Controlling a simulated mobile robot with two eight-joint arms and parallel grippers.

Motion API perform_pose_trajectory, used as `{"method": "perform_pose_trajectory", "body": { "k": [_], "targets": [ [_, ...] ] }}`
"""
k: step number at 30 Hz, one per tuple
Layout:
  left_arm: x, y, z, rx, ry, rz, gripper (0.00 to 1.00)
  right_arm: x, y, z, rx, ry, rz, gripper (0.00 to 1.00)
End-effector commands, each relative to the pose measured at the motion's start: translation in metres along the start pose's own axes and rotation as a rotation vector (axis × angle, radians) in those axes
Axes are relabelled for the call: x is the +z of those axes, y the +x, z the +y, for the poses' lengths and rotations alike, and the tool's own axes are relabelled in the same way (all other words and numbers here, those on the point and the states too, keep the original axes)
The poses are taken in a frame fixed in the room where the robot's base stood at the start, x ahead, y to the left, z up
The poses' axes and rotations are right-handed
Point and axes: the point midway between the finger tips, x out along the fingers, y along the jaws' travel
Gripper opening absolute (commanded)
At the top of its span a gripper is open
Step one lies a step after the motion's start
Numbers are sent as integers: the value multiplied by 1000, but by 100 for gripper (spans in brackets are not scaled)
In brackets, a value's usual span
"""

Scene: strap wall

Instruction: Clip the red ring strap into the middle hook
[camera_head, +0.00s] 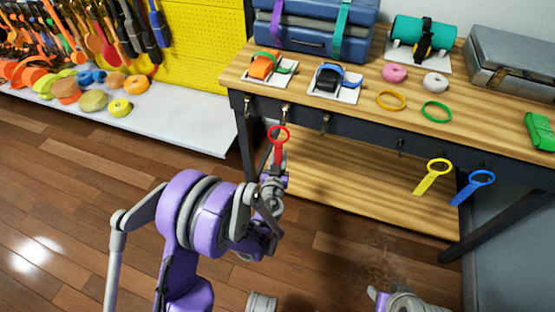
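The red ring strap (278,146) is upright, its ring at the top and its tail down in my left gripper (275,170). The gripper appears closed on the tail; its fingertips are small and partly hidden. The ring is just below a metal hook (285,111) on the table's dark front rail, the middle one of the three left hooks. I cannot tell whether ring and hook touch. Other bare hooks are at its left (247,107) and right (325,124). My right gripper (377,295) is low at the bottom edge, partly cut off; its opening is unclear.
A fourth bare hook (400,147) is farther right. A yellow ring strap (434,176) and a blue ring strap (473,187) hang at the rail's right. The wooden tabletop (300,97) holds buckles, rolls and cases. A lower wooden shelf (350,190) lies below the rail.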

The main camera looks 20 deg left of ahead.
Motion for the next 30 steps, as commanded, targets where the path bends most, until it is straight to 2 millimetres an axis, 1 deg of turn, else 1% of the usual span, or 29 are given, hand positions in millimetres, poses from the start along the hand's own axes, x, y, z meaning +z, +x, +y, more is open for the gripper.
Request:
{"method": "perform_pose_trajectory", "body": {
  "k": [17, 26, 30],
  "targets": [
    [-5, 28, 6, 0, 0, 0, 0, 0, 1, 0, 0, 0, 0, 50],
    [-4, 43, 9, 0, 0, 0, 0, 2, 7, 0, 0, 0, -2, 50],
    [4, 44, 9, 0, 1, 0, 0, 2, 10, 0, 0, 0, -3, 50]
  ]
}}
